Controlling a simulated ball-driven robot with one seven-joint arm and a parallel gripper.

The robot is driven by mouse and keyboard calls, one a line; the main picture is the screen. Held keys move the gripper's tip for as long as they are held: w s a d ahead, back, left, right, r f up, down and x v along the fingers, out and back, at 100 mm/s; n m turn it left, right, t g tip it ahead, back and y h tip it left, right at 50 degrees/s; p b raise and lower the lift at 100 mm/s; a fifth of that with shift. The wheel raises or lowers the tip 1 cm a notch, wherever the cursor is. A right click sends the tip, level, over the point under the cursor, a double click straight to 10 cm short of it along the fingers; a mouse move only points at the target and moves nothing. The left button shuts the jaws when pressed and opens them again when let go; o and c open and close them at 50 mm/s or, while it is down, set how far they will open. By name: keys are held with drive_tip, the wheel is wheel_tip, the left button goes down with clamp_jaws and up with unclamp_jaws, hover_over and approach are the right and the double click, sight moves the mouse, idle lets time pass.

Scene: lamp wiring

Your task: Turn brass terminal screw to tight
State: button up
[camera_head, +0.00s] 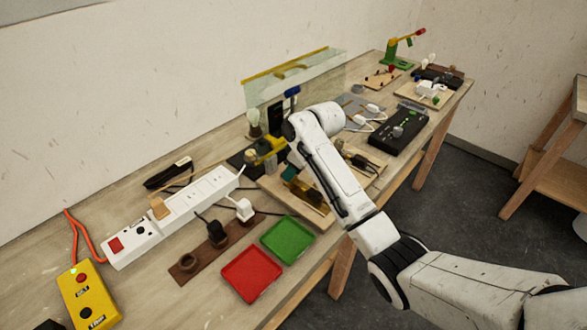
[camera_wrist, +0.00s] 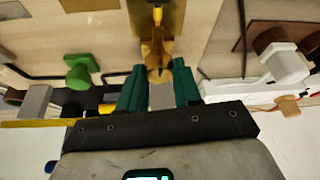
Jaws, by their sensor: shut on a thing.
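My gripper (camera_wrist: 159,72) has two teal fingers, closed on a brass-coloured piece that I take to be the brass terminal screw (camera_wrist: 156,50). The piece lies between the fingertips, at the top middle of the wrist view. A yellow part (camera_wrist: 170,14) shows just beyond it. How far the screw is turned cannot be told. In the head view my arm reaches down over the wooden board in mid-bench, and a teal finger (camera_head: 290,172) shows beside a brass-coloured block (camera_head: 306,191). The screw itself is not clear there.
A white power strip (camera_head: 185,205) with plugs lies left of my gripper. A red tray (camera_head: 251,274) and a green tray (camera_head: 288,240) sit at the front edge. A clear panel (camera_head: 300,80) stands behind. A black box (camera_head: 399,130) lies to the right.

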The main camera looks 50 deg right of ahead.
drive_tip(key=o, duration=1)
drive_tip(key=shift+o, duration=0.2)
drive_tip(key=shift+r, duration=0.1)
drive_tip(key=a+b+v, duration=0.1)
drive_tip(key=v, duration=0.9)
drive_tip(key=shift+s+d+r, duration=0.2)
drive_tip(key=shift+d+r, duration=0.1)
drive_tip(key=shift+d, duration=0.15)
drive_tip(key=shift+f, duration=0.1)
